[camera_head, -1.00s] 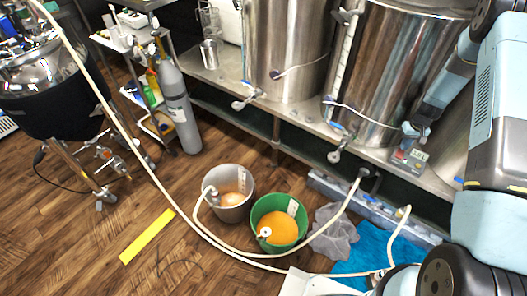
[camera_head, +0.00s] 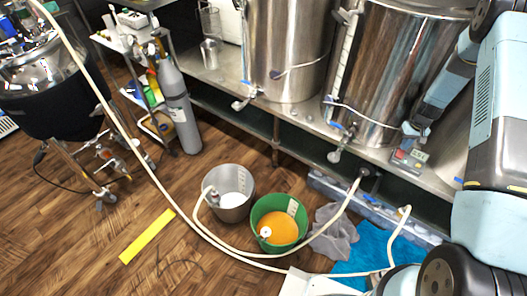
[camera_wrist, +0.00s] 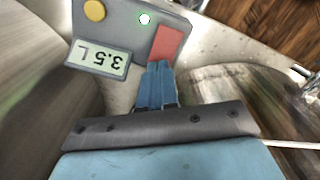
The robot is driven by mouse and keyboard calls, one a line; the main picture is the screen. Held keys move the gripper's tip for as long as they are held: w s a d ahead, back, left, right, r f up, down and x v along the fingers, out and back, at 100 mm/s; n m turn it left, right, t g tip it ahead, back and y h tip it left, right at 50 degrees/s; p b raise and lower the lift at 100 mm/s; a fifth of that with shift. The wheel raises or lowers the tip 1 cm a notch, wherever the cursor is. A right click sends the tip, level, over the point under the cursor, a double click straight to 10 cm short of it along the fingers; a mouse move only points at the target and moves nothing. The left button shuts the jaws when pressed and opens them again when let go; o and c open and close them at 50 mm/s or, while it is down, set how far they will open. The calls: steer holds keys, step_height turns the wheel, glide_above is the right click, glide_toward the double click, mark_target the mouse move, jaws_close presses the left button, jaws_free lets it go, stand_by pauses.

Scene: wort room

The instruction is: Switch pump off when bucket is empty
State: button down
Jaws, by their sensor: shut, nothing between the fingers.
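The grey bucket (camera_head: 230,205) stands on the floor with a hose end hooked into it. A pale white disc shows at its bottom, with no orange liquid visible. The pump control box (camera_head: 409,159) sits on the steel shelf edge. In the wrist view the control box (camera_wrist: 125,40) has a red switch (camera_wrist: 166,43), a yellow knob (camera_wrist: 94,10), a small lit green-white lamp (camera_wrist: 144,19) and a display (camera_wrist: 97,59) reading 3.5 L upside down. My gripper (camera_wrist: 160,68) is shut and empty, its tips just at the red switch's lower edge. I cannot tell whether they touch.
A green bucket (camera_head: 279,223) with orange liquid stands right of the grey one. A cream hose (camera_head: 240,250) runs across the floor. Steel kettles (camera_head: 385,75) stand on the shelf behind. A grey cloth (camera_head: 333,232) and blue towel (camera_head: 375,252) lie at right. Floor at left holds a yellow strip (camera_head: 147,236).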

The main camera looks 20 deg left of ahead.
steer(key=shift+f, duration=0.8)
steer(key=shift+r, duration=3)
steer(key=shift+r, duration=0.1)
